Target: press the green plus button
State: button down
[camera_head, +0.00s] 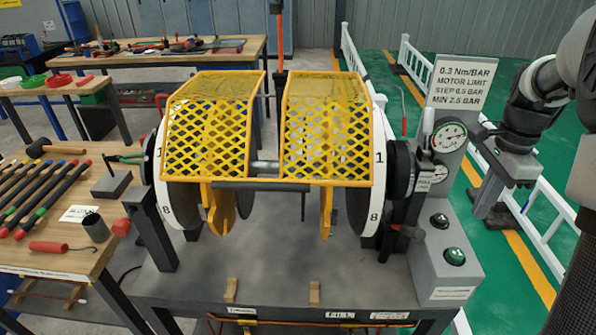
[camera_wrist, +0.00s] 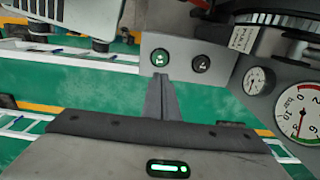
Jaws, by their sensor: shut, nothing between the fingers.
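The green button (camera_head: 455,256) sits on the sloping front of a grey control box (camera_head: 453,294) at the right of the bench in the head view. Its pale mark is too small to read. It also shows in the wrist view (camera_wrist: 160,58), just beyond the fingertips. A black button (camera_head: 439,221) lies behind it; in the wrist view the black button (camera_wrist: 201,63) is to its right. My gripper (camera_head: 482,212) is shut and empty, right of the box in the head view. In the wrist view my gripper (camera_wrist: 160,80) points towards the green button, apparently apart from it.
A dial gauge (camera_head: 449,137) and a sign panel (camera_head: 462,82) rise behind the buttons. A red-handled lever (camera_head: 402,232) is left of the box. The yellow mesh guard (camera_head: 326,125) covers the machine. White railings (camera_head: 540,215) stand on the green floor at right.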

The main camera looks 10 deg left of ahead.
aim_at(456, 253)
jog(key=shift+b, duration=0.7)
jog(key=shift+a+r+b, duration=0.1)
jog(key=shift+r+b, duration=0.55)
jog(key=shift+r, duration=0.15)
notch_tip(456, 253, down, 14)
jog(key=b, duration=0.2)
jog(key=shift+b, duration=0.4)
jog(key=shift+s, duration=0.1)
